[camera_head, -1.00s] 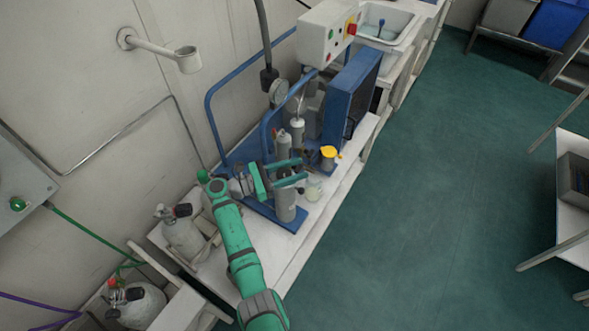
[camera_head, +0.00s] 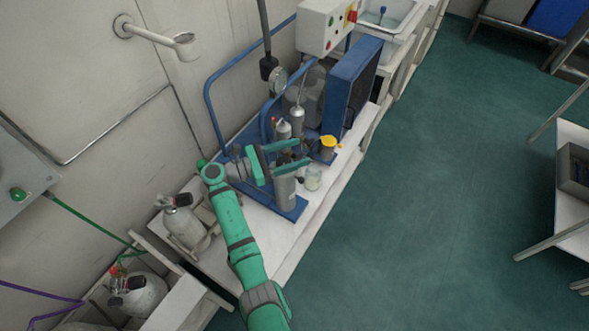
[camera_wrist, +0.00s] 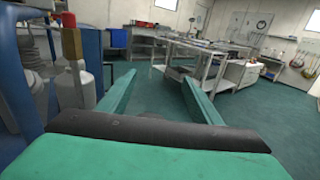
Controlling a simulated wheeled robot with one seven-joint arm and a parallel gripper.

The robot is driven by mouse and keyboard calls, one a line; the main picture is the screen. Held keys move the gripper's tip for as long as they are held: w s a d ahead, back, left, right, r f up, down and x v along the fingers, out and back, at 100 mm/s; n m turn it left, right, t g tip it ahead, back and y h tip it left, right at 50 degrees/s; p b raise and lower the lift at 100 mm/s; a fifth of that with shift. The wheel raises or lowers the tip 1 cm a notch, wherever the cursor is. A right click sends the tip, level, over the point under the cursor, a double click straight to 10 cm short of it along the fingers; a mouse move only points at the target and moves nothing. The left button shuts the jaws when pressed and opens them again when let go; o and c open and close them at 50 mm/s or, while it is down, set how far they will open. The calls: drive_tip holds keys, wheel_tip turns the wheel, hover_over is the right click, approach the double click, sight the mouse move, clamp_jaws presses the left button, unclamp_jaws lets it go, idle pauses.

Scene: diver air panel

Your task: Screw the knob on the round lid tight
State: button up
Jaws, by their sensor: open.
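My gripper (camera_head: 295,155) is open and empty, its two green fingers pointing right above the blue-framed panel. In the wrist view my gripper (camera_wrist: 158,78) has its fingers spread, with only floor and distant furniture between them.
A small clear jar (camera_head: 313,178) stands beside the grey cylinder. A blue tube frame (camera_head: 208,100) and a blue box (camera_head: 350,85) stand behind. In the wrist view a red-capped bottle (camera_wrist: 75,75) is close on the left. The green floor (camera_head: 450,200) on the right is clear.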

drive_tip(key=s+r, duration=0.9)
drive_tip(key=s, duration=0.4)
drive_tip(key=shift+a, duration=0.4)
